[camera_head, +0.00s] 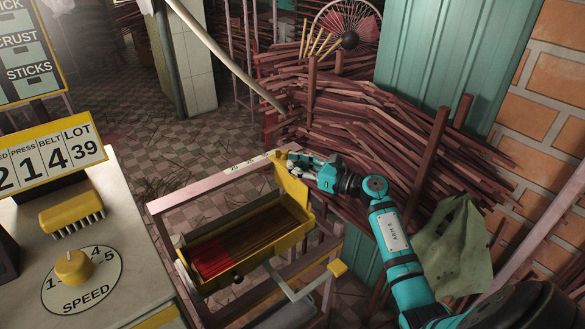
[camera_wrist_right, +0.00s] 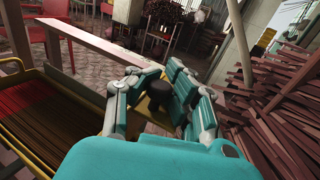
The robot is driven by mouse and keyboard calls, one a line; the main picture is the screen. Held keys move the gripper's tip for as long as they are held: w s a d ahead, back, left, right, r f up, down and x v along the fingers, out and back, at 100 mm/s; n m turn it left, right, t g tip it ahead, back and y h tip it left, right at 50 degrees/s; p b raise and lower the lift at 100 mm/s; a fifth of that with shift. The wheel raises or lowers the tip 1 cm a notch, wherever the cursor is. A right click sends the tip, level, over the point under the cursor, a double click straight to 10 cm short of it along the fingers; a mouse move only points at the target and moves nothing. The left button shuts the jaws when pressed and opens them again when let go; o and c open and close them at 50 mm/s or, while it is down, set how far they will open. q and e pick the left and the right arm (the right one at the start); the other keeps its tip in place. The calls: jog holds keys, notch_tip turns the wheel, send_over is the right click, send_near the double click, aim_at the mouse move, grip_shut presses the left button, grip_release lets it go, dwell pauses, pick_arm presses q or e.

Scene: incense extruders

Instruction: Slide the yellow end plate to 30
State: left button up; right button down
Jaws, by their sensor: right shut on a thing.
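The yellow end plate (camera_head: 291,184) stands upright at the far right end of a yellow tray (camera_head: 250,265). My right gripper (camera_head: 298,164) is at the plate's top, coming from the right. In the right wrist view, my right gripper (camera_wrist_right: 157,92) has its fingers on either side of a dark knob (camera_wrist_right: 156,94) on the yellow plate, and it is shut on the plate there. A pale rail (camera_head: 205,180) with small dark marks runs behind the tray up to the plate. The marks are too small to read surely. My left gripper is not in view.
The tray holds brown sticks and a red section. A counter (camera_head: 120,215) with a yellow speed dial (camera_head: 73,267) stands at left. Piles of reddish sticks (camera_head: 370,130) lie close behind and right of my right arm. Tiled floor shows behind the rail.

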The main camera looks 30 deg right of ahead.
jog(key=shift+s+f, duration=0.15)
jog(key=shift+f, duration=0.2)
jog(key=c, duration=1.7)
grip_release()
jog(key=shift+s, duration=0.1)
jog(key=shift+c, duration=0.2)
jog(key=o, duration=0.5)
jog(key=shift+s+d+r, duration=0.25)
jog(key=shift+s+r, duration=0.05)
jog(key=shift+s, duration=0.15)
jog(key=shift+c, duration=0.2)
jog(key=shift+o, duration=0.6)
jog(key=shift+w+a, duration=0.15)
jog(key=shift+w, duration=0.15)
jog(key=v, duration=1.2)
jog(key=shift+a, duration=0.1)
